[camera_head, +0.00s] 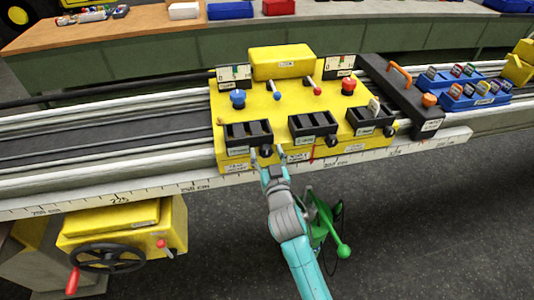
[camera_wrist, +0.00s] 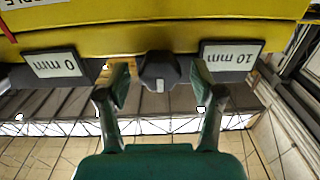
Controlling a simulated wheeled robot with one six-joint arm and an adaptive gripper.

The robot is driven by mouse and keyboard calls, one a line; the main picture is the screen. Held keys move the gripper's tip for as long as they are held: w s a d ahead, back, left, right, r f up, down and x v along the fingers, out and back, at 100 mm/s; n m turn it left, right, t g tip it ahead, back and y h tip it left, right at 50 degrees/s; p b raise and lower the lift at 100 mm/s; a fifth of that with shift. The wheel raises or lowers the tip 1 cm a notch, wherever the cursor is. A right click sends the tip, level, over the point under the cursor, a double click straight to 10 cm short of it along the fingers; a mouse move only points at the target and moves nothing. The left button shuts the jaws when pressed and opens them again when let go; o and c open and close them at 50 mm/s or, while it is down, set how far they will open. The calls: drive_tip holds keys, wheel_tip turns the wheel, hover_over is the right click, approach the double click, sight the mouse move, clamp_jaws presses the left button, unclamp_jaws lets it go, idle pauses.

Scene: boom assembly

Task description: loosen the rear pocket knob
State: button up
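A yellow carriage (camera_head: 240,164) bears several black pockets along its front edge, each with a black knob at its right end. My gripper (camera_head: 267,157) is at the front of the left pocket (camera_head: 248,135), with its fingers on either side of that pocket's knob (camera_head: 267,152). In the wrist view, the dark faceted knob (camera_wrist: 160,72) sits between the two open green fingertips of my gripper (camera_wrist: 161,85). Gaps show on both sides of the knob. Plates reading "0" and "10 mm" flank it upside down. I cannot read which pocket is named rear.
The middle pocket (camera_head: 313,125) and right pocket (camera_head: 370,121) have knobs too. Blue and red buttons and small levers stand behind them. A ruled rail (camera_head: 130,195) runs below the carriage. A handwheel (camera_head: 108,258) is lower left, and a green-knobbed lever (camera_head: 343,251) is beside my arm.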

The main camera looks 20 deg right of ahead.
drive_tip(key=c, duration=1)
drive_tip(key=shift+c, duration=0.2)
